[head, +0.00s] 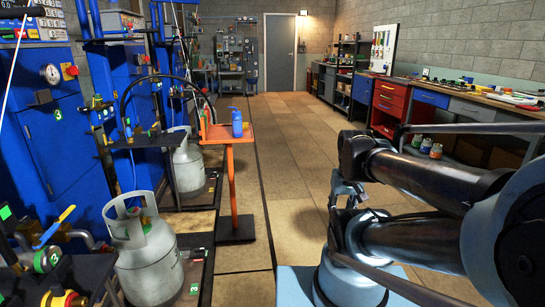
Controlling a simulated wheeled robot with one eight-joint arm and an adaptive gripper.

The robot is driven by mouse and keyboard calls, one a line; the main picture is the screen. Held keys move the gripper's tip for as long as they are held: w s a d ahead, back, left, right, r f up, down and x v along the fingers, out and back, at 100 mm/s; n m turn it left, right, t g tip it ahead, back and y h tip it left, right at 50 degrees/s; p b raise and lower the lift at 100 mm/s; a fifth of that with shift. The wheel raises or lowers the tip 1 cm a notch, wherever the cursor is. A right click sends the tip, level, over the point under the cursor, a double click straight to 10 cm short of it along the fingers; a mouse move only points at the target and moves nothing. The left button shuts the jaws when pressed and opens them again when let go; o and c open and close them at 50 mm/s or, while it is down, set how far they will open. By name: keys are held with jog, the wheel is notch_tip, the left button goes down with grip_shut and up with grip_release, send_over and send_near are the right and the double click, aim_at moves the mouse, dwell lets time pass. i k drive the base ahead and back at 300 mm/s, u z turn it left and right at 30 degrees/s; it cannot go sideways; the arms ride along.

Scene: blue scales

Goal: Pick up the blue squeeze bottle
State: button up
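The blue squeeze bottle (236,122) stands upright on the small top of an orange stand (224,137), left of the picture's middle and some way ahead. My dark, folded arm fills the lower right. A small jointed part below its near bend looks like my gripper (346,192). It is well to the right of the bottle and apart from it. Its fingers are too small and dark to tell whether they are open or shut. I see nothing clearly held in it.
Grey gas cylinders (146,262) and blue scale cabinets (50,125) line the left side. A workbench with red drawers (390,104) runs along the right wall. The tiled floor (295,145) between is clear, back to a grey door (280,52).

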aim_at(237, 121)
jog(key=z, duration=0.05)
jog(key=i, duration=0.9)
jog(key=z, duration=0.1)
